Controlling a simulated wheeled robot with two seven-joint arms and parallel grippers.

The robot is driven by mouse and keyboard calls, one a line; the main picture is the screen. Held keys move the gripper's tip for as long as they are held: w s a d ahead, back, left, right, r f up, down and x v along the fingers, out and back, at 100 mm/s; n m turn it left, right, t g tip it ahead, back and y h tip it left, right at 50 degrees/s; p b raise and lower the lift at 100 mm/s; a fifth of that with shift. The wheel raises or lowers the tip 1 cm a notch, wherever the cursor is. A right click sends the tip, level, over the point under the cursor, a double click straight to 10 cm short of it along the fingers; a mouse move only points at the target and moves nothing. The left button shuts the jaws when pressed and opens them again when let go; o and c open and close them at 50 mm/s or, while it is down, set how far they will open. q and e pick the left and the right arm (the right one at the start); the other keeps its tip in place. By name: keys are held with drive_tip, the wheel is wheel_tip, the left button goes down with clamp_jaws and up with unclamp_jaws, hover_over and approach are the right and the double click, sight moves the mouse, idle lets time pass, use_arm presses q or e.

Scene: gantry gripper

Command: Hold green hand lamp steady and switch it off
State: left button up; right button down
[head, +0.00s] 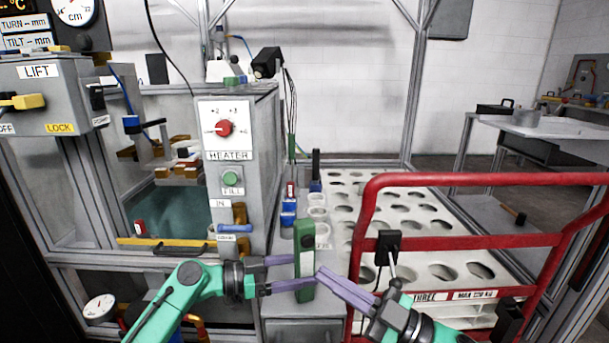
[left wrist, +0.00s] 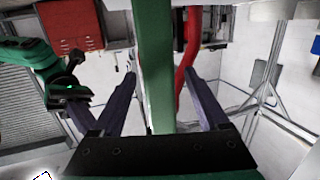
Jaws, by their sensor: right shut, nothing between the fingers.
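The green hand lamp (head: 304,262) is an upright green bar with a dark round spot near its top, at the middle front of the head view. In the left wrist view the lamp (left wrist: 155,75) runs down between my left fingers, with gaps visible on both sides. My left gripper (head: 303,271) is open around the lamp, one finger behind it and one in front. My right gripper (head: 320,273) is shut and empty, its tips close to the lamp's right side. I cannot tell whether they touch it, or what supports the lamp's lower end.
A red-railed trolley (head: 470,242) with a white holed rack (head: 408,210) stands to the right. A grey heater cabinet (head: 230,180) and a tank with a yellow-edged front (head: 165,243) stand to the left. Small blue blocks (head: 288,212) and white cups sit behind the lamp.

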use_arm(q)
drive_tip(key=v, duration=1.2)
